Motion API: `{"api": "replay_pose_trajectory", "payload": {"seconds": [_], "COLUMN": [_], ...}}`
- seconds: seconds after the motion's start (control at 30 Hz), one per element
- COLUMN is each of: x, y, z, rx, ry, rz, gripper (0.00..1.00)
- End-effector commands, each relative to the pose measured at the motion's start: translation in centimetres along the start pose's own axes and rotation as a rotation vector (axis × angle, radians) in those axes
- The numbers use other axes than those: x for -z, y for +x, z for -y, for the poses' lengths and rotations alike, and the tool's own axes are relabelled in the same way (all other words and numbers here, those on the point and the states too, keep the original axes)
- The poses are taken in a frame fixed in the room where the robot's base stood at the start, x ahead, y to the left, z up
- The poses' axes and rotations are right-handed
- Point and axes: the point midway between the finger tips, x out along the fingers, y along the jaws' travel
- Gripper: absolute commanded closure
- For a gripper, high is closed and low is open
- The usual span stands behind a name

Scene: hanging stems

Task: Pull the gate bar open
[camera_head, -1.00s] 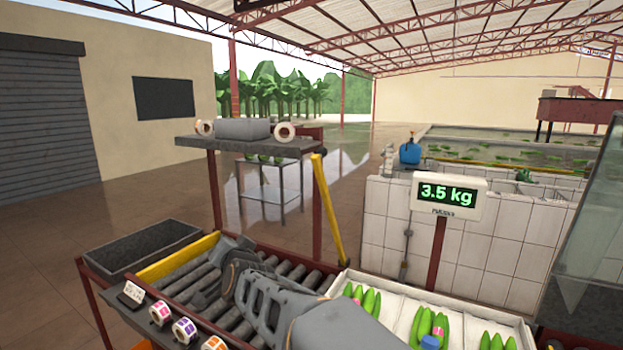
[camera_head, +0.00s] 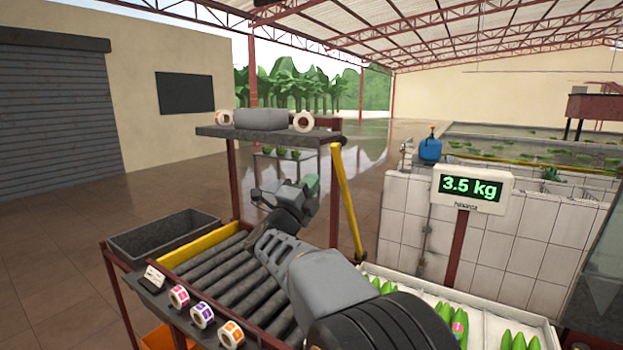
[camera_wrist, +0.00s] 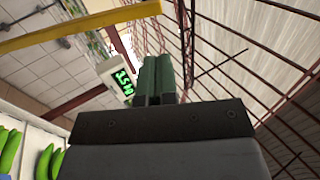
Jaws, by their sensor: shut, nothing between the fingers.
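The yellow gate bar (camera_head: 346,205) stands raised at a steep tilt at the right side of the roller bed, beside the dark red post. In the wrist view a yellow bar (camera_wrist: 75,29) crosses the upper left. My gripper (camera_head: 311,184) is left of the gate bar in the head view, raised above the rollers and apart from the bar. In the wrist view its greenish fingers (camera_wrist: 157,78) are together with nothing between them. I cannot tell the depth gap between fingers and bar.
The roller bed (camera_head: 225,270) lies below, with a yellow rail (camera_head: 203,249) and a dark crate (camera_head: 163,236) at left. A shelf (camera_head: 268,136) with tape rolls is behind. A scale display (camera_head: 472,188) and white trays of green bananas are at right.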

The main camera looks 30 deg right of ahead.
Motion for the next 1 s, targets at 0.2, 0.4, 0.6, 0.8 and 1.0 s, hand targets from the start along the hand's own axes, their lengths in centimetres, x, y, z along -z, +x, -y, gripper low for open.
{"api": "replay_pose_trajectory", "payload": {"seconds": [0.2, 0.4, 0.6, 0.8, 1.0], "x": [0.0, 0.0, -0.1, -0.1, -0.1], "y": [4.6, 8.0, 10.2, 11.2, 11.3], "z": [0.3, 0.3, 0.2, 0.1, 0.0], "rx": [0.000, -0.001, -0.001, 0.000, 0.000], "ry": [-0.003, -0.004, -0.002, -0.002, -0.002], "rz": [-0.002, 0.000, 0.002, 0.003, 0.003], "gripper": [1.00, 1.00, 1.00, 1.00, 1.00]}}
